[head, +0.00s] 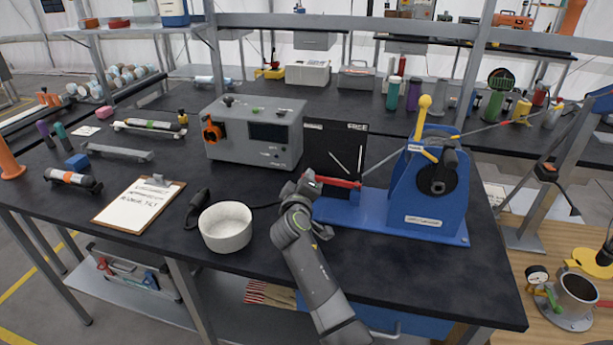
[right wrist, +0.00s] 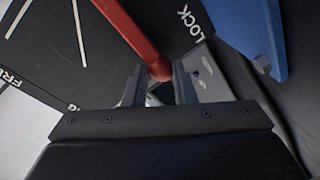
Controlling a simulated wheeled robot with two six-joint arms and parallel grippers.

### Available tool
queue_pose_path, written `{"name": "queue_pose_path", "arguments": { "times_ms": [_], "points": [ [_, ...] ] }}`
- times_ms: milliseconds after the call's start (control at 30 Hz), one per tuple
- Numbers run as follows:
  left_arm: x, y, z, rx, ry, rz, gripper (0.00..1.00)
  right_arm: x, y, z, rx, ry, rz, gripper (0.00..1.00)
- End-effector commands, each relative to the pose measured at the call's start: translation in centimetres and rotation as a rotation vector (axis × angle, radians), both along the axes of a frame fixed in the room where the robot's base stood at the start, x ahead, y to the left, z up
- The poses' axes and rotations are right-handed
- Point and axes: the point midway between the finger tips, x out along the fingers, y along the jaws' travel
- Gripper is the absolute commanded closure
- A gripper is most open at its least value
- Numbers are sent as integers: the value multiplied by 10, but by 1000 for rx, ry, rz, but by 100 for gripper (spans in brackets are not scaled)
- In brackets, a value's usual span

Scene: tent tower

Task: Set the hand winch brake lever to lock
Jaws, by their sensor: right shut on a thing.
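The hand winch (head: 425,190) is a blue housing on a blue base plate, with a yellow-knobbed handle on top. Its red brake lever (head: 338,181) reaches out to the left, about level in the head view. My right gripper (head: 306,183) is shut on the lever's round end. In the right wrist view the lever's red knob (right wrist: 160,70) sits between the fingertips (right wrist: 161,86). A black plate (head: 335,145) behind the lever has white line marks; the wrist view shows LOCK lettering (right wrist: 190,24) right of the lever and FREE lettering (right wrist: 10,82) to the left.
A white bowl (head: 226,227) stands close left of my right arm, beside a clipboard (head: 139,203). A grey box with an orange knob (head: 255,132) stands behind the gripper. The dark bench's front strip is mostly clear. A strap (head: 530,118) runs right from the winch.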

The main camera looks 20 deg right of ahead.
Motion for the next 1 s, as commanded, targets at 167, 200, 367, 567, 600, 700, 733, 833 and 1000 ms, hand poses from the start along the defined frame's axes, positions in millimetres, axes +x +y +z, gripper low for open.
{"name": "queue_pose_path", "arguments": {
  "times_ms": [167, 200, 367, 567, 600, 700, 733, 833, 1000],
  "points": [
    [-2, 6, -1, 7, 4, -2, 56, -1, 0, -11, -37, 37, -3, 100],
    [-2, 6, -1, 8, 4, -2, 56, -1, 0, -12, -43, 41, -3, 100],
    [-3, 7, -2, 9, 5, -3, 56, -1, 0, -15, -58, 52, -3, 100],
    [-3, 7, -2, 9, 5, -2, 56, -1, -1, -16, -59, 57, -4, 100],
    [-3, 7, -2, 9, 5, -2, 56, -1, -1, -17, -60, 58, -5, 100],
    [-3, 7, -2, 9, 5, -2, 56, -2, -1, -17, -59, 59, -5, 100],
    [-3, 7, -2, 9, 5, -2, 56, -2, -1, -18, -59, 59, -5, 72],
    [-3, 7, -2, 9, 6, -2, 56, -1, -1, -17, -60, 58, -5, 59],
    [-3, 7, -2, 9, 6, -2, 56, -1, -1, -14, -61, 53, -5, 56]
  ]
}}
